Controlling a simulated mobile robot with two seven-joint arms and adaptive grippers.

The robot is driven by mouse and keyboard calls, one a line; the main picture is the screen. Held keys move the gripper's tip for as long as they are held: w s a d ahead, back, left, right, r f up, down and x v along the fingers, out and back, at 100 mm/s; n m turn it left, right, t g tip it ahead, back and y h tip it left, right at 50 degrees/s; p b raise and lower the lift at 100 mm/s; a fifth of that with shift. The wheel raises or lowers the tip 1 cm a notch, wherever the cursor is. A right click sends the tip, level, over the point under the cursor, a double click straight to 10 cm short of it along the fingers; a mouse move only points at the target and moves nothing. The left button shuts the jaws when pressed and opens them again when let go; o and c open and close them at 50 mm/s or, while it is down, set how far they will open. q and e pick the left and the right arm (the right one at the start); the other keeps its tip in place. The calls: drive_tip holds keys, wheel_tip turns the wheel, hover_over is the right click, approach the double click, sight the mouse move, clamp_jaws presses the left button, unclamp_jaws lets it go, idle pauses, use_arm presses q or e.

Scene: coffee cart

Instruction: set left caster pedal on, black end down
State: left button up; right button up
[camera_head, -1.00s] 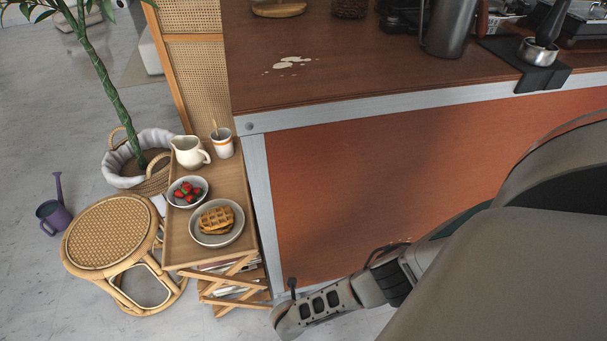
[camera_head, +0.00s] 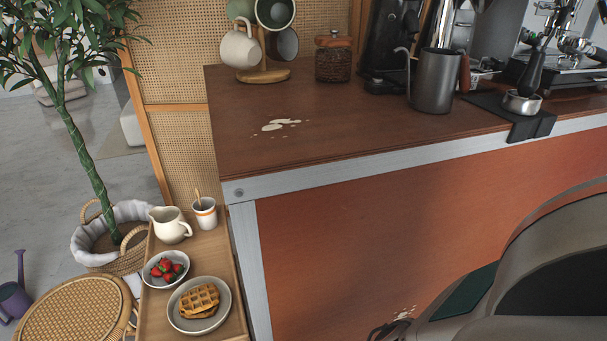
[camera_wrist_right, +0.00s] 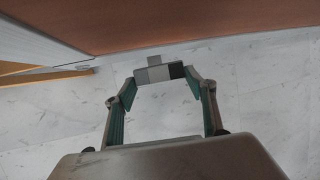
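In the right wrist view a small caster pedal (camera_wrist_right: 158,74) shows near the foot of the cart's orange panel. It is a short bar, grey toward the left and black at its right end, with a small grey tab above it. My right gripper (camera_wrist_right: 160,92) is open, its two green-padded fingers spread to either side just short of the pedal. No contact is visible. My left gripper is in neither current view.
The coffee cart (camera_head: 330,190) has a dark wooden top with a mug tree, jar and steel pitcher (camera_head: 435,80). A wooden side stand (camera_head: 215,255) with a waffle plate and strawberries stands close to its left leg. Pale floor (camera_wrist_right: 50,130) is clear around the gripper.

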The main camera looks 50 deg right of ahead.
use_arm(q)
drive_tip(key=shift+w+r, duration=0.1)
drive_tip(key=shift+r, duration=0.05)
use_arm(e)
drive_tip(key=shift+r, duration=0.1)
use_arm(q)
drive_tip(key=shift+a+m+p, duration=0.3)
drive_tip(key=shift+a+m, duration=0.15)
drive_tip(key=shift+m, duration=0.05)
use_arm(e)
drive_tip(key=t+y, duration=0.2)
drive_tip(key=y, duration=0.1)
drive_tip(key=s+m+y, duration=0.1)
drive_tip(key=shift+d+f+t+y, duration=0.2)
drive_tip(key=shift+d+t+y, duration=0.1)
drive_tip(key=shift+d+t, duration=0.1)
drive_tip(key=o, duration=1.1)
drive_tip(key=shift+w, duration=0.1)
use_arm(q)
drive_tip(key=shift+d, duration=0.1)
use_arm(e)
drive_tip(key=shift+r, duration=0.1)
drive_tip(key=v, duration=1.2)
